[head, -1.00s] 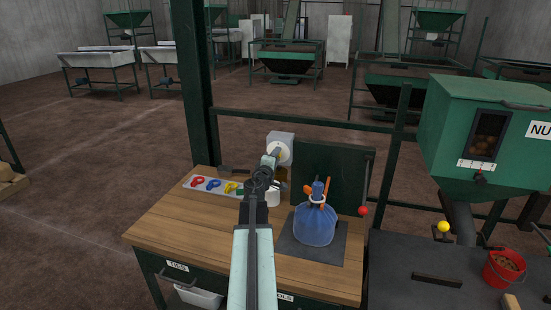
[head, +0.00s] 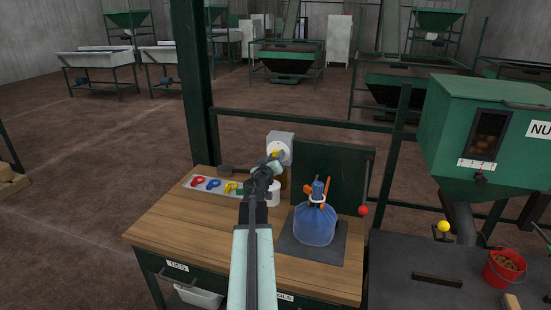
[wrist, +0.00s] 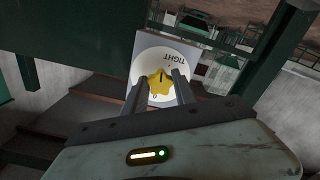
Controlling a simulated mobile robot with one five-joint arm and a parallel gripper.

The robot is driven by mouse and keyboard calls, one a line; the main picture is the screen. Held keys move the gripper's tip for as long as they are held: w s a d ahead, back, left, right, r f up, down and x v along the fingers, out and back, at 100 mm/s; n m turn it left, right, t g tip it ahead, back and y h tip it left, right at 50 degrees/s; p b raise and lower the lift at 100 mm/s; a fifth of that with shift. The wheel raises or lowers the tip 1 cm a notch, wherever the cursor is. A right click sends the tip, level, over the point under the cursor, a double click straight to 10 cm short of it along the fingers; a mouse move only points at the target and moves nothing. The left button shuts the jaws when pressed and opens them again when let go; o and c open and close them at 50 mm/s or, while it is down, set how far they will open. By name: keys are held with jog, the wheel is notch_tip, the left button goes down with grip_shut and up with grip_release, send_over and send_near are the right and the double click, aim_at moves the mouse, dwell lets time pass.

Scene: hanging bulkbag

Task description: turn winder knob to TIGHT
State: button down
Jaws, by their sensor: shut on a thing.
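The winder is a pale box (head: 282,140) at the back of the wooden bench, with a round white dial (wrist: 145,67) on its face. The yellow winder knob (wrist: 160,83) is at the dial's centre in the wrist view. A short black mark on the knob points up, a little left of the upside-down word TIGHT (wrist: 187,56). My gripper (wrist: 160,90) has one finger on each side of the knob and is shut on it. In the head view my gripper (head: 274,160) is at the dial and hides part of it. Other dial lettering is mostly hidden.
A blue tied bag (head: 315,226) stands on a dark mat right of my arm. A tray with coloured ties (head: 207,184) lies left, and a white cup (head: 273,196) stands close by my wrist. A dark green panel (head: 340,165) rises right of the winder.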

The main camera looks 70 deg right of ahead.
jog(key=m, duration=0.8)
jog(key=shift+w+m, duration=0.1)
jog(key=shift+m, duration=0.6)
jog(key=c, duration=1)
grip_release()
jog(key=a, duration=0.7)
jog(key=shift+s+a, duration=0.25)
jog(key=shift+a, duration=0.15)
